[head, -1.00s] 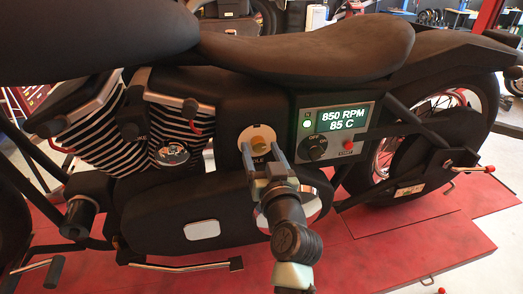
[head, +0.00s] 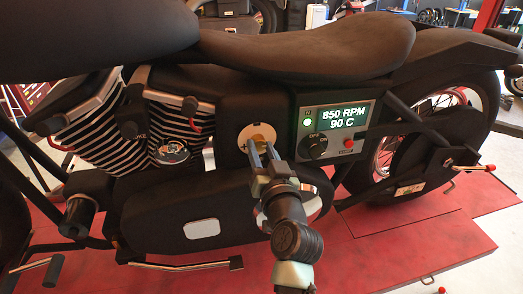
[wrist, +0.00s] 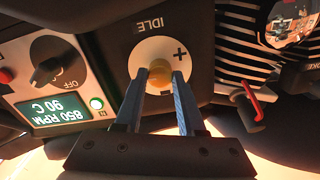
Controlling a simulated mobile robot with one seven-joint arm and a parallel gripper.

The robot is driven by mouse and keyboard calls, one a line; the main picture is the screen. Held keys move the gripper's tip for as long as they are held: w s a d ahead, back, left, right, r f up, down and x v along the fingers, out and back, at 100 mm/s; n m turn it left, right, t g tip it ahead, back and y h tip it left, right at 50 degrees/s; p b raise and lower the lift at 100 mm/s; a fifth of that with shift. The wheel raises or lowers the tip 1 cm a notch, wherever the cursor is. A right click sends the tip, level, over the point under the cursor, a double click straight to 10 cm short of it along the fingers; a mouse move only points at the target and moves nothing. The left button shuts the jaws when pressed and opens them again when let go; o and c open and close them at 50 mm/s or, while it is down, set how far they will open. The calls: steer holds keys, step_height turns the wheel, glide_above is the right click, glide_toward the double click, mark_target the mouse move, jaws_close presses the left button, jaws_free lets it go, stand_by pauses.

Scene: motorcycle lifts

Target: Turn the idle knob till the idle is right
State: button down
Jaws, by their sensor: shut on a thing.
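The idle knob (head: 262,138) is a small brass-yellow knob on a round white plate (head: 244,134) on the motorcycle's dark side. My gripper (head: 265,147) is shut on it, one finger on each side. In the wrist view the knob (wrist: 160,74) sits between the two fingertips (wrist: 160,80). The word IDLE and a plus mark show upside down or tilted there. The fingers hide part of the plate in both views. The display (head: 345,118) reads 850 RPM and 90 C, with a green lamp (head: 307,122) lit beside it.
A black switch knob marked OFF (head: 317,146) and a red button (head: 348,143) sit close to the right of my gripper. The red lift deck (head: 400,245) is below.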

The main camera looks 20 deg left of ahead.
steer(key=m, duration=0.4)
steer(key=shift+m, duration=2.1)
steer(key=c, duration=0.5)
jaws_free()
steer(key=shift+s, duration=0.1)
